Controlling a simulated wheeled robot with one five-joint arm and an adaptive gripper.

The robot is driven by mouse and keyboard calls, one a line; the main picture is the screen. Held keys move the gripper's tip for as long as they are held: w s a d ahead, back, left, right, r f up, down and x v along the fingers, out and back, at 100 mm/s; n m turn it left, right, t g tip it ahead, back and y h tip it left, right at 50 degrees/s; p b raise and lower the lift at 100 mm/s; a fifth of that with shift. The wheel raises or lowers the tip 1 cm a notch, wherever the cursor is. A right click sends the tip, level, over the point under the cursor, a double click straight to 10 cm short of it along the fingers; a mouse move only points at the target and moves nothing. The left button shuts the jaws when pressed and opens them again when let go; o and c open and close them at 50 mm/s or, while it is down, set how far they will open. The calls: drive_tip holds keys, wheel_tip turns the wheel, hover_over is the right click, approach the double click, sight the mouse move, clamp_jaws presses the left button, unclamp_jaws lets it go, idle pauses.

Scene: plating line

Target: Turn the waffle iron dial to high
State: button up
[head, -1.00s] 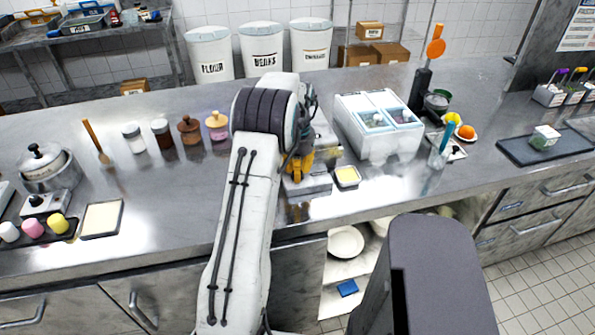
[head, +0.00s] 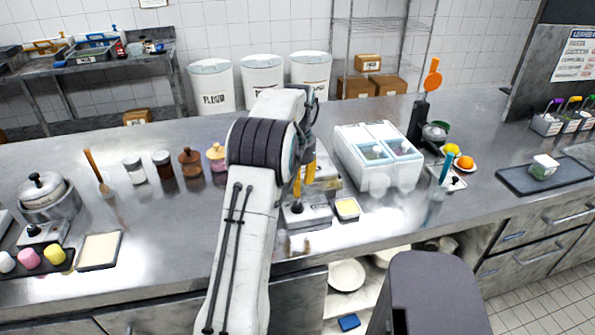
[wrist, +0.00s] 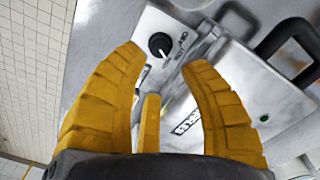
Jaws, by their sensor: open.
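The waffle iron (head: 309,216) is a pale grey metal box on the counter's front middle, partly hidden behind my arm in the head view. Its black round dial (wrist: 160,44) has a white pointer mark and shows between my fingertips in the wrist view; it also shows on the front of the iron in the head view (head: 297,208). The small lettering around the dial is too small to read. My gripper (head: 304,178) has yellow fingers that are open and empty, above the iron and apart from the dial. It also shows in the wrist view (wrist: 166,60).
A black handle (wrist: 285,42) is near my right finger.

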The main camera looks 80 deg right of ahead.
drive_tip(key=shift+r, duration=2.25)
drive_tip(key=shift+o, duration=1.5)
drive_tip(key=shift+f, duration=0.25)
drive_tip(key=n, duration=0.4)
hover_over(298, 204)
wheel_tip(298, 204, down, 4)
drive_tip(key=shift+a+f+p, duration=0.1)
drive_tip(key=shift+f+p, duration=0.15)
drive_tip(key=shift+p, duration=0.1)
drive_tip(key=shift+f, duration=3.5)
clamp_jaws()
